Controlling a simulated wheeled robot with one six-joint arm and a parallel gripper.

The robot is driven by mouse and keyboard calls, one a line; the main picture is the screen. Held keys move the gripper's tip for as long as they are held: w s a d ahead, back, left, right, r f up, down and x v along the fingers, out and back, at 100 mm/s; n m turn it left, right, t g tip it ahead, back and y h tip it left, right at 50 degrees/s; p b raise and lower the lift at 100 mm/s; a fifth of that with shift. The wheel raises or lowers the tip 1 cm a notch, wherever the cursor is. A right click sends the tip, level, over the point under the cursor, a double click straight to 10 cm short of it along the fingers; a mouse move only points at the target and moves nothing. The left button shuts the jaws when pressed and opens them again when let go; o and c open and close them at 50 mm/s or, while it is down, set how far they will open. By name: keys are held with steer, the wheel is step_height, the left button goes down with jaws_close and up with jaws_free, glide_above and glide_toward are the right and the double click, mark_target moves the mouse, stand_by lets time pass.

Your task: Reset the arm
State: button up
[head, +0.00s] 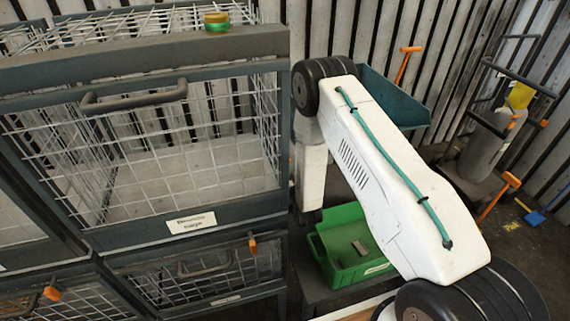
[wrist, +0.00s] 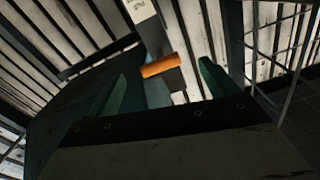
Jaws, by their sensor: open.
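My arm reaches across the middle of the head view, with a white upper link and dark joints. A white forearm section hangs down beside the right side of the cage. My gripper (wrist: 162,69) shows in the wrist view with two dark green fingers spread apart. Nothing is held between them. An orange-ended handle (wrist: 161,65) shows behind the gap between the fingers. In the head view I cannot make out the fingers.
A wire cage (head: 190,226) with a dark handle stands at the left, a small green-yellow roll (head: 216,21) on top. A green bin (head: 340,278) holding a grey block (head: 360,248) sits below my arm. A blue-green tray (head: 395,98) and a wheeled cart (head: 490,130) stand behind.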

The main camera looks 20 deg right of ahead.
steer(key=shift+s, duration=0.65)
